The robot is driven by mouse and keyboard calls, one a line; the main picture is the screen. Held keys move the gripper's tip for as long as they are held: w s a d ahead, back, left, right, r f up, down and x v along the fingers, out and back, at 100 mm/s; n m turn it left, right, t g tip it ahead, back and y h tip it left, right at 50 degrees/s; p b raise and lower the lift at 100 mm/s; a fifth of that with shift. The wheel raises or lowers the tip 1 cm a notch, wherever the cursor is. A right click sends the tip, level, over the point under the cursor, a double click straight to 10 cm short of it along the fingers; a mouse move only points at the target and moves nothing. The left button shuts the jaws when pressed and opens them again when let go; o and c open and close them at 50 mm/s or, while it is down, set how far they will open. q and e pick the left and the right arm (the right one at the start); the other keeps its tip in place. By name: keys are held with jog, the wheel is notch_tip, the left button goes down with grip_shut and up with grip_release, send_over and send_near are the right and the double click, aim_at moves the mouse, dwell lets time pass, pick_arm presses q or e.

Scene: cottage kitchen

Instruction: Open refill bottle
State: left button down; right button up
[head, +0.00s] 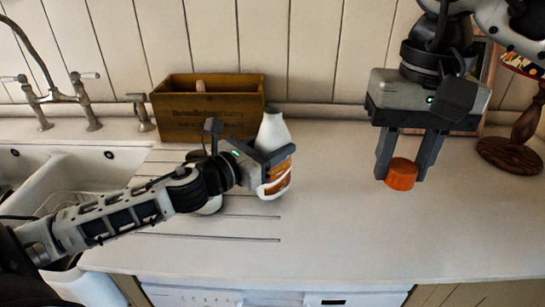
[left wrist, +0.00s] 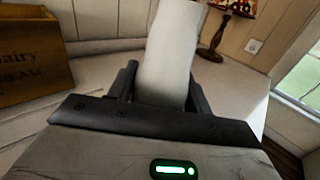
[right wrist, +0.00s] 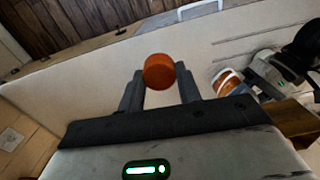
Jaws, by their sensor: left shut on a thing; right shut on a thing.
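The white refill bottle (head: 273,133) with an orange label stands upright on the counter, and its top shows no cap. My left gripper (head: 277,170) is shut around the bottle's body from the left. The bottle also fills the middle of the left wrist view (left wrist: 170,55). My right gripper (head: 402,165) points down, well to the right of the bottle, and is shut on an orange cap (head: 402,175). The cap also shows between the fingers in the right wrist view (right wrist: 158,71). It is held above the counter, apart from the bottle.
A wooden box (head: 208,108) stands behind the bottle against the wall. A sink (head: 75,170) with taps lies at the left. A wooden lamp base (head: 512,150) stands at the back right. The counter (head: 350,225) is clear at the front right.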

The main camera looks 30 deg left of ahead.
pick_arm(q)
notch_tip(320, 180, down, 3)
jog(key=b, duration=0.2)
jog(key=shift+w+a+b, duration=0.15)
jog(key=shift+b, duration=0.2)
jog(key=shift+f, duration=0.2)
jog(key=shift+f+b, duration=0.15)
jog(key=shift+b, duration=0.2)
jog(key=c, duration=0.6)
grip_release()
jog(key=shift+c, duration=0.2)
